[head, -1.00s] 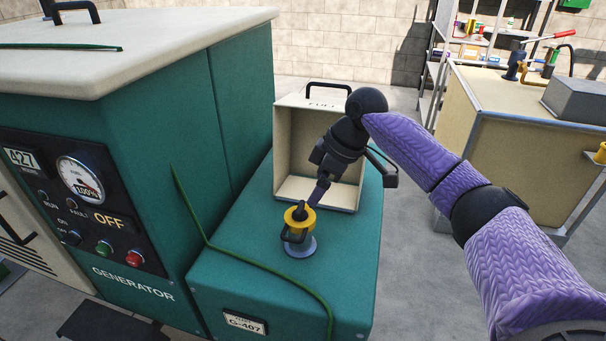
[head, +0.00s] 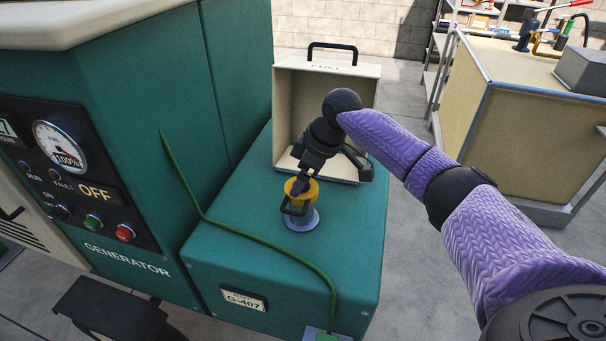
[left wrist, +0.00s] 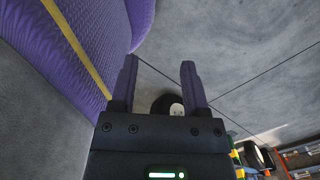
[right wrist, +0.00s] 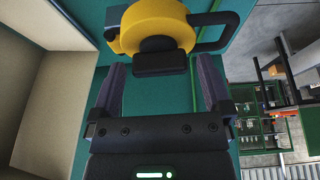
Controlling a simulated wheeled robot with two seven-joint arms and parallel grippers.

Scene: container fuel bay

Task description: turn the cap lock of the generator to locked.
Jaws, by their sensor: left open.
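The generator (head: 235,75) is a teal cabinet with a lower teal housing. On this housing stands the yellow fuel cap (head: 311,190) on a grey neck, with a black loop handle at its side. My right gripper (head: 297,189) points down at the cap and partly hides its top. In the right wrist view, the cap (right wrist: 168,18) has a dark tab (right wrist: 160,64) at its centre, between and just beyond the open fingertips. I see no clear contact, and the lock's setting is not readable. My left gripper (left wrist: 158,63) is open and empty over the floor.
An open beige box marked FUEL (head: 325,100) stands just behind the cap. A green hose or cord (head: 250,233) runs across the housing in front of it. A control panel (head: 75,175) reads OFF. A beige cabinet (head: 530,120) stands right, across clear floor.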

